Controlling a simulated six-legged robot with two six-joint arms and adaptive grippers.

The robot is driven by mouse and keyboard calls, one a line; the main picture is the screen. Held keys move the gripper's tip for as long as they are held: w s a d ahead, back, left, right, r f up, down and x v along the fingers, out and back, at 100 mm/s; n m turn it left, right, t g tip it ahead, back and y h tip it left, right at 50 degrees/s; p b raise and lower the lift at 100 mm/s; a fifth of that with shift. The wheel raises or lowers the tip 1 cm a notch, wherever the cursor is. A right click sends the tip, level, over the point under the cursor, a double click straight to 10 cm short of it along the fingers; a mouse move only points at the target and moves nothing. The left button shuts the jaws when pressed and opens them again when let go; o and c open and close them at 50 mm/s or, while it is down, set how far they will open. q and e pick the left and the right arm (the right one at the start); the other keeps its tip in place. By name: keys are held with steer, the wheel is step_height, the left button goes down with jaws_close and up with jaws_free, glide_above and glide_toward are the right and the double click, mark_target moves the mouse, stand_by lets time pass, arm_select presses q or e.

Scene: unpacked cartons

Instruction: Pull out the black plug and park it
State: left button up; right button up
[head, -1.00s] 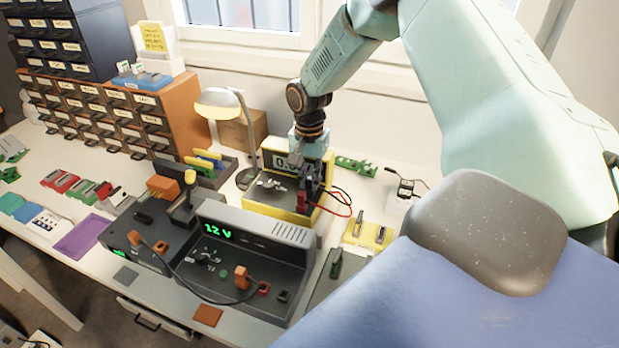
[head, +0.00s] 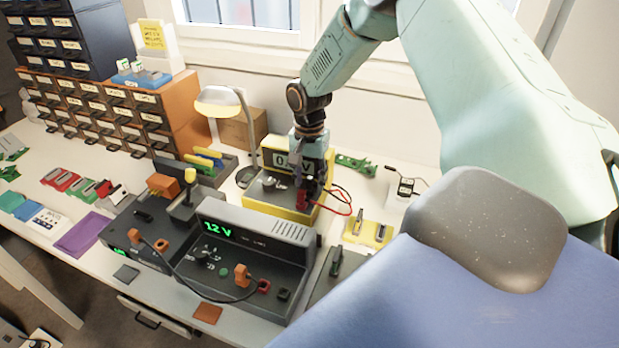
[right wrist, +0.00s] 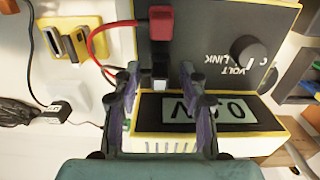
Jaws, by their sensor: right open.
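A yellow-framed meter (head: 250,200) with a display stands on the bench; it fills the middle of the right wrist view (right wrist: 210,15). A red plug (right wrist: 161,22) with a red lead sits on its dark face. Just below it, a black plug (right wrist: 160,52) sits in line with the space between my right fingers. My right gripper (right wrist: 160,86) is open, one finger on each side of that space; I cannot tell if they touch the plug. In the head view, my right gripper (head: 309,186) hides the black plug. My left gripper is not in view.
A yellow block with two grey uprights (head: 368,232) stands right of the meter; it also shows in the right wrist view (right wrist: 66,38). A 12 V supply (head: 250,235) stands in front. A lamp (head: 218,102) stands left of the meter. Loose leads curve right of the meter.

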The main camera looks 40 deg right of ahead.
mark_target(309, 178)
steer(key=shift+r, duration=0.15)
step_height(309, 178, up, 12)
stand_by(0.4)
stand_by(2.2)
